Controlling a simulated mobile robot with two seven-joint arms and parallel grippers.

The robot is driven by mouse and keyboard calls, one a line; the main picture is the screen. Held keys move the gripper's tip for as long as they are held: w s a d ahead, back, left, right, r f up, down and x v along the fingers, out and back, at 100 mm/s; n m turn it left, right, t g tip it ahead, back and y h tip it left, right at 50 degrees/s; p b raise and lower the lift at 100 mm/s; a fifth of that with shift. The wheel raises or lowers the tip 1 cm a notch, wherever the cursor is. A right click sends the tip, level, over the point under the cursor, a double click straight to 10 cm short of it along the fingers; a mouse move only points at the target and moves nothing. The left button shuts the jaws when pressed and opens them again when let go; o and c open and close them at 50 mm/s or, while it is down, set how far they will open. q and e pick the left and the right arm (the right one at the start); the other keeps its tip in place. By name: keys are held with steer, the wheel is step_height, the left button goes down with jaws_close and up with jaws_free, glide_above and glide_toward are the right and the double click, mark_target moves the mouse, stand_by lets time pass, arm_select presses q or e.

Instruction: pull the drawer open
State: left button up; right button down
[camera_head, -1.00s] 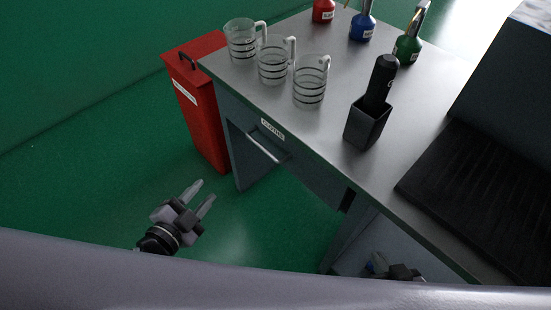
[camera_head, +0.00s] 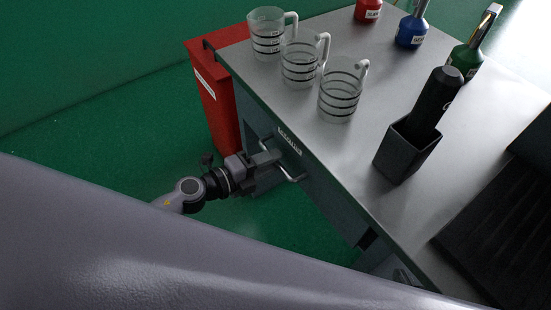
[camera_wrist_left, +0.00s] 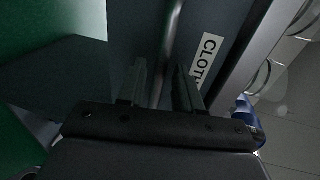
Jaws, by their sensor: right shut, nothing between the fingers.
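The drawer (camera_head: 325,195) is in the front of the grey workbench, and no gap shows around its front. Its label (camera_head: 290,143) also shows in the left wrist view (camera_wrist_left: 205,60). Its metal bar handle (camera_head: 296,178) sticks out below the label. My left gripper (camera_head: 278,166) is at the handle. In the left wrist view its two fingers (camera_wrist_left: 160,90) are apart, with the handle bar (camera_wrist_left: 172,35) running between them. Contact cannot be told. A small part of what looks like my right gripper (camera_head: 404,277) shows low under the bench edge.
Several items stand on the bench top (camera_head: 335,150): glass measuring jugs (camera_head: 340,98), a black holder (camera_head: 407,150) with a dark bottle, and red, blue and green bottles (camera_head: 465,60). A red bin (camera_head: 217,100) stands beside the bench. Green floor (camera_head: 120,130) is clear at the left.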

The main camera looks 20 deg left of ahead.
arm_select(q)
steer(key=shift+x, duration=0.95)
arm_select(e)
steer(key=shift+f, duration=0.15)
arm_select(q)
steer(key=shift+c, duration=0.3)
arm_select(e)
steer(key=shift+w, duration=0.1)
arm_select(q)
jaws_close()
